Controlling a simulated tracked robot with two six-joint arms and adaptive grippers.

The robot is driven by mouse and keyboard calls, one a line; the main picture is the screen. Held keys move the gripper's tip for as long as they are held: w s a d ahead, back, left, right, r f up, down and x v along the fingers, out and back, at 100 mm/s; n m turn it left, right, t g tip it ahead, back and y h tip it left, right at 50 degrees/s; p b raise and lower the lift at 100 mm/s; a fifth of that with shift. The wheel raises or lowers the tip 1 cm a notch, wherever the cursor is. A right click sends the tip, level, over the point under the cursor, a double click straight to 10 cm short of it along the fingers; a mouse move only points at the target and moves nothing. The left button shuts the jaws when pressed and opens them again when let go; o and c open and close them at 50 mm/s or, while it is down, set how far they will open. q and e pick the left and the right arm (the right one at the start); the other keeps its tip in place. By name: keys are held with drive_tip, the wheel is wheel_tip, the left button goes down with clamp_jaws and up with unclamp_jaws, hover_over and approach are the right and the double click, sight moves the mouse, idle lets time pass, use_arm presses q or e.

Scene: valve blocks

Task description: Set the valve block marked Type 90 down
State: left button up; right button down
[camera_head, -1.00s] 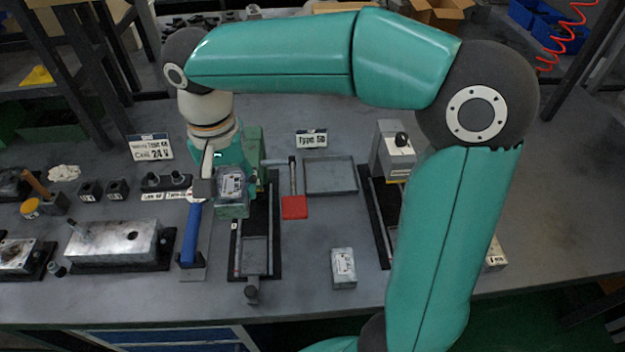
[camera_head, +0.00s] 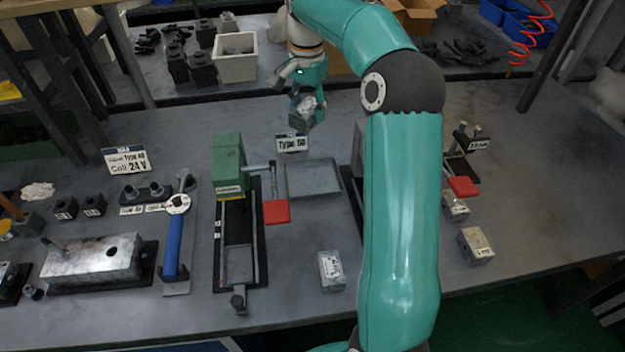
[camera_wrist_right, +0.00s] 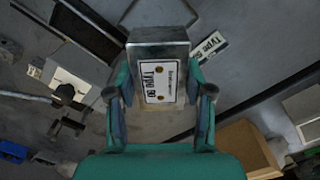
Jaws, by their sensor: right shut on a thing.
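My right gripper (camera_head: 306,103) is shut on a grey metal valve block (camera_head: 302,118) and holds it behind the tray, near a small sign. In the right wrist view, the block (camera_wrist_right: 160,65) sits between the two fingers of the gripper (camera_wrist_right: 160,100), with its white label reading Type 90 facing the camera. A flat grey tray (camera_head: 313,192) with a low rim stands empty on the bench, in front of a sign (camera_head: 292,143) that reads Type and a number hard to make out. My left gripper is not in view.
Another valve block (camera_head: 332,270) lies in front of the tray. More blocks (camera_head: 475,246) lie to the right. My right arm hides part of the second fixture.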

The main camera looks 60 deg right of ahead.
sight(312, 180)
drive_tip(key=f, duration=2)
drive_tip(key=shift+s+d+f, duration=0.1)
drive_tip(key=shift+s+d, duration=0.25)
drive_tip(key=shift+f, duration=0.1)
drive_tip(key=shift+c, duration=2.2)
unclamp_jaws()
wheel_tip(312, 180, up, 12)
drive_tip(key=shift+b, duration=0.3)
